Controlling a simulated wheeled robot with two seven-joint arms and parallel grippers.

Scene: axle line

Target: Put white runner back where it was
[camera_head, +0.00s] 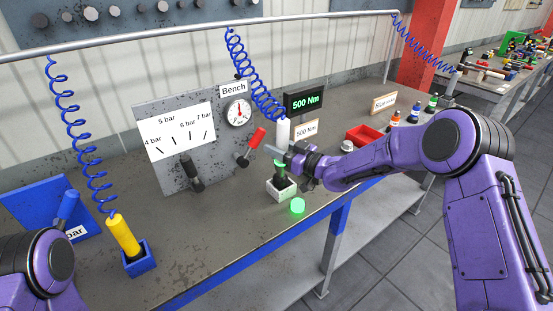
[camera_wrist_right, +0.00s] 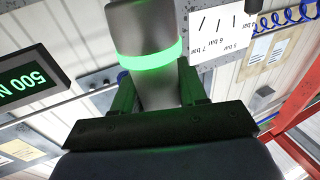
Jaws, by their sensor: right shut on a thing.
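The white runner (camera_head: 283,131) stands about upright on the bench, hanging from a blue coiled hose. My right gripper (camera_head: 282,153) is shut around its body from the right. Below the jaws a green ring (camera_head: 280,163) and a dark lower end show, right at the white holder (camera_head: 281,190). I cannot tell whether the lower end is inside the holder or just above it. In the right wrist view the runner (camera_wrist_right: 148,65), with its glowing green ring, sits between both fingers (camera_wrist_right: 158,92). My left gripper is out of view.
A green lamp (camera_head: 297,206) glows in front of the holder. Behind stand a grey gauge panel (camera_head: 172,178) with levers and a "500 Nm" display (camera_head: 304,101). A yellow runner (camera_head: 124,235) stands in a blue holder (camera_head: 140,264) at left. A red tray (camera_head: 362,135) lies right.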

